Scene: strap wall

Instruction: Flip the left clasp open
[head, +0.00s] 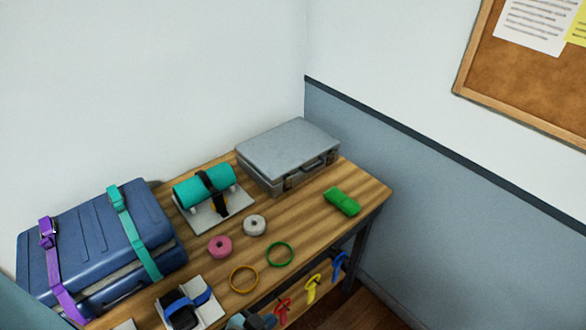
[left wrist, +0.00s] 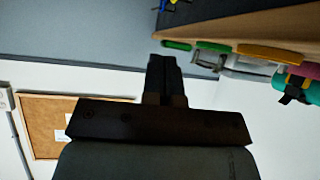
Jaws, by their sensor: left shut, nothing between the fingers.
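A grey hard case (head: 285,150) lies closed at the back of the wooden table, with its handle and dark clasps on the front side. The left clasp (head: 291,183) is small in the head view and looks shut, though its detail is hard to make out. My left gripper (head: 252,321) is at the bottom edge of the head view, well in front of the case and apart from it. In the left wrist view its fingers (left wrist: 165,72) are together and empty. The grey case (left wrist: 245,64) shows partly there, beyond the table edge. My right gripper is not in view.
A blue suitcase (head: 90,240) with purple and teal straps stands at left. A teal roll (head: 200,187) on a stand, tape rolls, rings and a green bundle (head: 342,201) lie on the table (head: 300,225). Colored straps (head: 312,288) hang at the front edge.

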